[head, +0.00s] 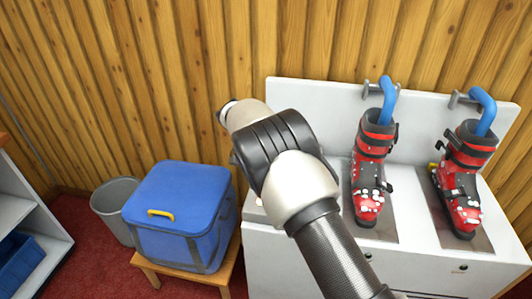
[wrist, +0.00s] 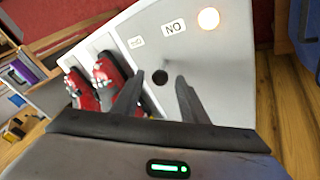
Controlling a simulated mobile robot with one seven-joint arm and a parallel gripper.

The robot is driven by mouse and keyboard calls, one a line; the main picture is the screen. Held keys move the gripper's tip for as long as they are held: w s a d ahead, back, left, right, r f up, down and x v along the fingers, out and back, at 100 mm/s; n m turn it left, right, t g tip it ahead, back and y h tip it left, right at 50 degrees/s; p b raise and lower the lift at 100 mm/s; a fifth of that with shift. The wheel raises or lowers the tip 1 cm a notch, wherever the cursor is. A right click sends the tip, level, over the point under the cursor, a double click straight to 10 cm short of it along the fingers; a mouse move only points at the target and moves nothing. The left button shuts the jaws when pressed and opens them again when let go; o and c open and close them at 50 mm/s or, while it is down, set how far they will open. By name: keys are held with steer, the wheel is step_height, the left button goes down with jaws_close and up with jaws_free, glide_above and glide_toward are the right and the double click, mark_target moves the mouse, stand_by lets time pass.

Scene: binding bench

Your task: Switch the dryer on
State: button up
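The dryer is a white cabinet (head: 430,272) with a back panel, at the right of the head view. Two red ski boots (head: 372,160) (head: 462,180) stand on it, with blue curved tubes in their tops. In the wrist view, its white panel (wrist: 225,75) carries a glowing round lamp (wrist: 208,18), a label reading "NO" (wrist: 174,28), a second label (wrist: 136,42) too small to read, and a dark round spot (wrist: 160,77); I cannot tell whether it is a knob or a hole. My gripper (wrist: 158,84) is open, its fingers on either side of that spot. Contact is unclear.
Left of the dryer, a blue cooler box (head: 185,215) with a yellow handle sits on a wooden stool (head: 150,268). A grey bin (head: 112,212) stands beside it. A shelf (head: 25,235) is at the far left. A plank wall (head: 180,60) closes the back.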

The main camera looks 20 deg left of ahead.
steer(key=p+v, duration=0.2)
steer(key=v, duration=1.2)
steer(key=shift+r, duration=0.2)
steer(key=shift+w+r, duration=0.1)
steer(key=w+d+r+g+y, duration=0.1)
steer(key=w+d+r+y, duration=0.15)
steer(key=d+r, duration=1.05)
steer(key=s+d+r+n+y, duration=0.1)
steer(key=s+d+r, duration=0.2)
steer(key=d, duration=0.3)
steer(key=s+d+r+n+y, duration=0.1)
steer(key=s+d+r, duration=0.15)
steer(key=d, duration=0.35)
steer(key=s+d+f+n+t+y, duration=0.1)
steer(key=s+d, duration=0.4)
steer(key=s, duration=0.3)
steer(key=s+d+f+n+t+p, duration=0.1)
steer(key=s+d+t, duration=0.1)
steer(key=s+d, duration=0.35)
steer(key=s+d+f+n+t+y, duration=0.1)
steer(key=s+d, duration=0.2)
steer(key=s, duration=0.7)
step_height(320, 180, up, 15)
steer(key=p, duration=1.5)
steer(key=shift+w, duration=0.25)
